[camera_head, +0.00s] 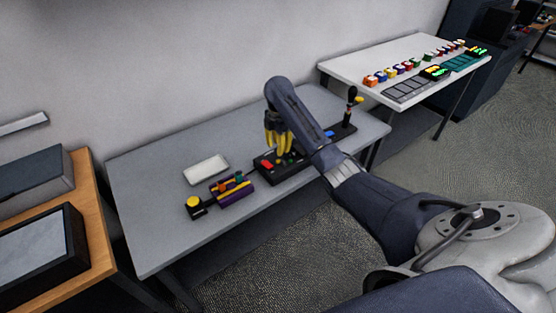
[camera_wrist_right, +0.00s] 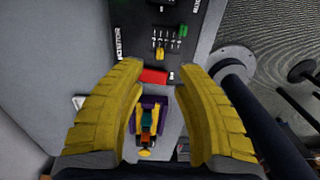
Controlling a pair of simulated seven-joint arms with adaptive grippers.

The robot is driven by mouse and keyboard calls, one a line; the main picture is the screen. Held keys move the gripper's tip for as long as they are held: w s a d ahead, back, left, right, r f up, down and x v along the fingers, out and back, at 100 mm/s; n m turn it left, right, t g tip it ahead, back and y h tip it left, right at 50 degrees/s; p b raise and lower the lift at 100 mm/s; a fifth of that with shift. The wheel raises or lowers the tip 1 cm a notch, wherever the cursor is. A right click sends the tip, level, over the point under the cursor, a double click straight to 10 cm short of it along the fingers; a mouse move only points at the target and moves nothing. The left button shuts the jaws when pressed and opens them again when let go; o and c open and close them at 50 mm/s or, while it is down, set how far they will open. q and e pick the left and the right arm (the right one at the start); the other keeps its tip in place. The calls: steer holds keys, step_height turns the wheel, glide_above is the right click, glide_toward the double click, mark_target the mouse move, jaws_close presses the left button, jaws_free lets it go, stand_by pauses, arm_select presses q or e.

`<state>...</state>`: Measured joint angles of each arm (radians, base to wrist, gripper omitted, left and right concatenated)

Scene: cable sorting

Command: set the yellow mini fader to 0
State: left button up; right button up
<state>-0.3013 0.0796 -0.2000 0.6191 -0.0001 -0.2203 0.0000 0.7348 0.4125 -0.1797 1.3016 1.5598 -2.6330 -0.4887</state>
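A black control panel (camera_head: 262,174) lies on the grey table, and it also shows in the right wrist view (camera_wrist_right: 128,18). In that view a small yellow fader cap (camera_wrist_right: 160,54) sits at the lower end of a short track with white tick marks. I cannot read the scale's numbers. My right gripper (camera_wrist_right: 163,68), with yellow fingers, is open and empty, above the panel. The fader cap shows in the gap just beyond its fingertips, and no contact is visible. In the head view the right gripper (camera_head: 279,146) hangs over the panel and hides part of it. My left gripper is not in view.
A red block (camera_wrist_right: 154,76) and a green button (camera_wrist_right: 183,31) are on the panel near the fader. A purple rack (camera_head: 236,196), a yellow-topped button box (camera_head: 195,206) and a white tray (camera_head: 206,168) stand to the left. The table's front left is clear.

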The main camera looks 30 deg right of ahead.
mark_target(278, 160)
steer(key=shift+f, duration=3.55)
steer(key=shift+c, duration=0.2)
jaws_close()
